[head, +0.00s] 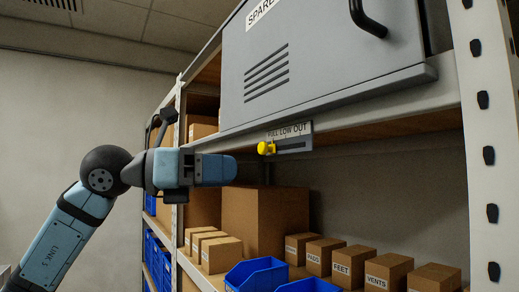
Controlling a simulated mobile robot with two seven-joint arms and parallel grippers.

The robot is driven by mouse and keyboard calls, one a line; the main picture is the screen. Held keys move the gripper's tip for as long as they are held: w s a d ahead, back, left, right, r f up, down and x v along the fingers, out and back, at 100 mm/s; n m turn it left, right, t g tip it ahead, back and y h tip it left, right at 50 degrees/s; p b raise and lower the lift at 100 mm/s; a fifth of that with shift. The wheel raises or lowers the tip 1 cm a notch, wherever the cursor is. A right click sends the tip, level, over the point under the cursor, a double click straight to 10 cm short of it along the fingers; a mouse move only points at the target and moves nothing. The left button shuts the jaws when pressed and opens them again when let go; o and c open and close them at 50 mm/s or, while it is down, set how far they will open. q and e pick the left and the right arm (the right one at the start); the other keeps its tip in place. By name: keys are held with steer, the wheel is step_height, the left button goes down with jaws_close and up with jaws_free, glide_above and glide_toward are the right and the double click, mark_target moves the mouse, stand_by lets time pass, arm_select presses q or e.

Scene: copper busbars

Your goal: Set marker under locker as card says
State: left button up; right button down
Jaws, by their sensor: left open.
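The grey locker (345,70) has side slots, a black handle and a label partly cut off that reads "SPARE". It sits on the upper shelf. Below it, on the shelf edge, a small grey plate (300,131) reads "FULL LOW OUT" above a dark slot. The yellow marker (266,148) is at the left end of the slot, under "FULL". My left gripper (215,170) is open, below and left of the marker in the picture, and apart from it. The gap between its fingers is hidden from this side. No card can be made out. My right gripper is out of view.
A large brown box (262,222) stands on the lower shelf under the plate. Several small labelled boxes (342,262) and blue bins (256,274) are along that shelf. A white perforated post (488,150) is at right. The space just below the plate is free.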

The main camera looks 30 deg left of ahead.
mark_target(260, 147)
arm_select(q)
steer(key=s+a+r+n+t+y, duration=0.2)
steer(key=a+r+t+y, duration=0.1)
steer(key=a+r+y, duration=0.15)
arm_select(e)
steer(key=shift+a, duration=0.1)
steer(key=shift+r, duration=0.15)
arm_select(q)
steer(key=p+x, duration=0.1)
steer(key=x, duration=0.3)
steer(key=p+x, duration=0.1)
steer(key=x, duration=0.3)
steer(key=r+p+x, duration=0.1)
steer(key=p+x, duration=0.1)
steer(key=x, duration=0.2)
steer(key=shift+w+a, duration=0.1)
steer(key=shift+w, duration=0.1)
steer(key=shift+w+d+f, duration=0.1)
steer(key=shift+w+d, duration=0.15)
steer(key=shift+w, duration=0.2)
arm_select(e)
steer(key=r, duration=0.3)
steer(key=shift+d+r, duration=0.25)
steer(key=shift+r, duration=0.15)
arm_select(q)
steer(key=shift+c, duration=1.3)
jaws_close()
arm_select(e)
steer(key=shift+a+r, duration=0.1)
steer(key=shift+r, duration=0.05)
